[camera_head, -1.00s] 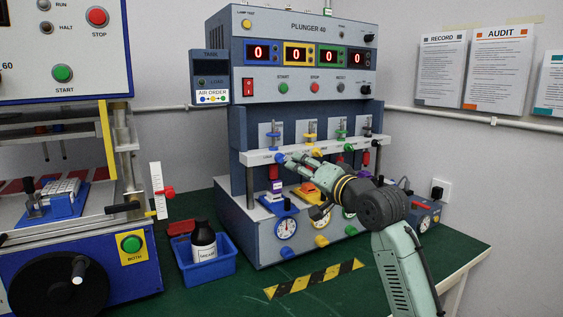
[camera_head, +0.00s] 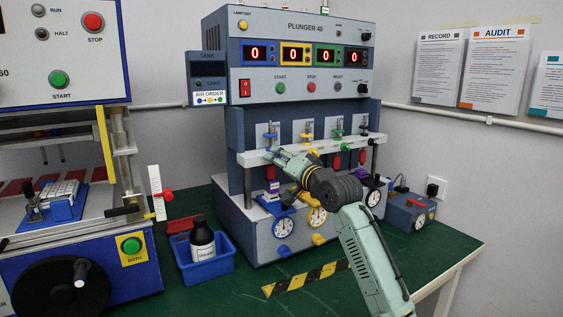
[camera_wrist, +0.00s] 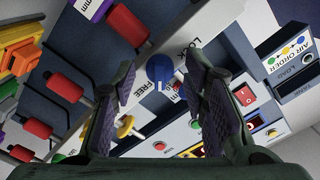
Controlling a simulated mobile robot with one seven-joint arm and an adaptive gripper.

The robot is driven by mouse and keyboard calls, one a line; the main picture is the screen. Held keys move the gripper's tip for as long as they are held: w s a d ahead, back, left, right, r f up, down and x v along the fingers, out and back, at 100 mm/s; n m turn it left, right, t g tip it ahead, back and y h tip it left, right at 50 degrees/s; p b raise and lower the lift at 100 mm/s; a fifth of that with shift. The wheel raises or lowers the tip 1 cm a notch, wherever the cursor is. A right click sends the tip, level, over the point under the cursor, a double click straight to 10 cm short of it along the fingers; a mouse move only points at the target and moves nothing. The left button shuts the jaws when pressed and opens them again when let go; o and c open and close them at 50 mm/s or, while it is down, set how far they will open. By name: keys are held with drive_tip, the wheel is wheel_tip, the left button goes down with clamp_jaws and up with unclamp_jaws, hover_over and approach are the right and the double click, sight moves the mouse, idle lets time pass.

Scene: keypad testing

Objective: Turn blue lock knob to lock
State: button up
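The blue lock knob (camera_wrist: 160,69) shows in the wrist view on a white rail, with the words LOCK and FREE printed beside it. Its narrow end appears to point toward FREE. My gripper (camera_wrist: 161,82) is open, with one dark ridged finger on each side of the knob in the picture and visible gaps on both sides. Whether the fingertips reach to the knob's depth I cannot tell. In the head view my gripper (camera_head: 275,154) is at the left part of the white rail (camera_head: 250,158) of the PLUNGER 40 machine and mostly hides the blue knob.
Red plungers (camera_wrist: 62,88) hang close to the left finger in the wrist view. A yellow knob (camera_wrist: 125,127) is on the same rail. Round gauges (camera_head: 283,228) stand below the rail. A blue bin (camera_head: 207,266) with a dark bottle is left of the machine.

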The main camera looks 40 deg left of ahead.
clamp_jaws()
drive_tip(key=shift+n, duration=0.4)
drive_tip(key=shift+f+n+b, duration=0.1)
drive_tip(key=shift+n+b, duration=1.7)
drive_tip(key=shift+n, duration=6.8)
drive_tip(key=shift+o, duration=0.8)
unclamp_jaws()
